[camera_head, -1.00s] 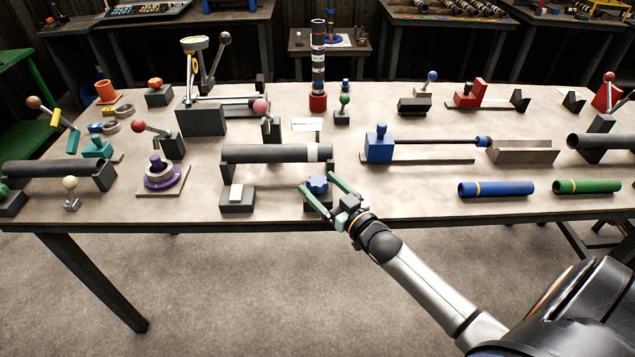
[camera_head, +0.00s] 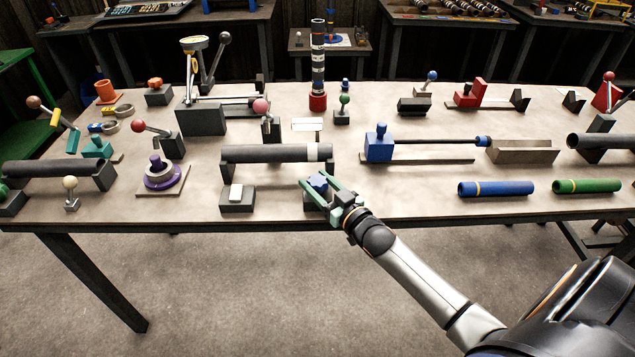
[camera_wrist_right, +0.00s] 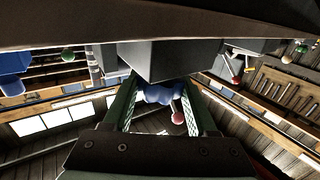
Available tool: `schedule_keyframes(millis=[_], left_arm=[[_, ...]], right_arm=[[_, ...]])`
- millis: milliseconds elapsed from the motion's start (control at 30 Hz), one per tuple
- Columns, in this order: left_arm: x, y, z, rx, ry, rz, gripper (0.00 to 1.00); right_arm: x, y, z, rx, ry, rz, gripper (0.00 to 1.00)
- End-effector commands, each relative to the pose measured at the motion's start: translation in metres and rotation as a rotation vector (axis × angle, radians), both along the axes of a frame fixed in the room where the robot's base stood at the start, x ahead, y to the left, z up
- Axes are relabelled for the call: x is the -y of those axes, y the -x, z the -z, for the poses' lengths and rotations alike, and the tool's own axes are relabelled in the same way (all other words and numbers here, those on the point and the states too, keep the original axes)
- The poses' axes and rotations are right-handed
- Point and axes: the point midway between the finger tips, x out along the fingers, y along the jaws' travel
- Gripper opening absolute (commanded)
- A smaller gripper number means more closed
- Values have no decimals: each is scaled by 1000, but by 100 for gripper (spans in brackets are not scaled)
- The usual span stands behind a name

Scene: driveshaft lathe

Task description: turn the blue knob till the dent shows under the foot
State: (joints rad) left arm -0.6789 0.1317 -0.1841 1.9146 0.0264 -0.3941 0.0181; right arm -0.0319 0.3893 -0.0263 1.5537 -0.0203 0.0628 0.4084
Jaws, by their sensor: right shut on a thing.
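The blue lobed knob (camera_head: 318,184) sits on a small dark block near the front edge of the bench, below the right end of a dark shaft (camera_head: 262,154) with a white band. My right gripper (camera_head: 315,181) has its green fingers on either side of the knob and is shut on it. In the right wrist view the knob (camera_wrist_right: 160,94) shows between the two fingers, below a dark block. I see no dent on the shaft, and I cannot make out the foot for certain. My left gripper is not in view.
A dark block with a white pad (camera_head: 237,194) stands left of the knob. A purple ring stack (camera_head: 162,175) is farther left. Blue (camera_head: 496,188) and green (camera_head: 587,186) cylinders lie to the right. The bench top between the knob and the blue cylinder is clear.

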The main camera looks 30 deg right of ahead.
Motion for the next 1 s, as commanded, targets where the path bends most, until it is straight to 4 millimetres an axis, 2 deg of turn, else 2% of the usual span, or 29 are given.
schedule_keyframes(millis=[33,300,1000], left_arm=[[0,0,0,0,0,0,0],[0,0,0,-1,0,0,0],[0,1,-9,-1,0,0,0]], right_arm=[[0,0,0,0,0,0,31],[0,0,0,0,0,-1,2],[0,0,-1,2,-1,190,2]])
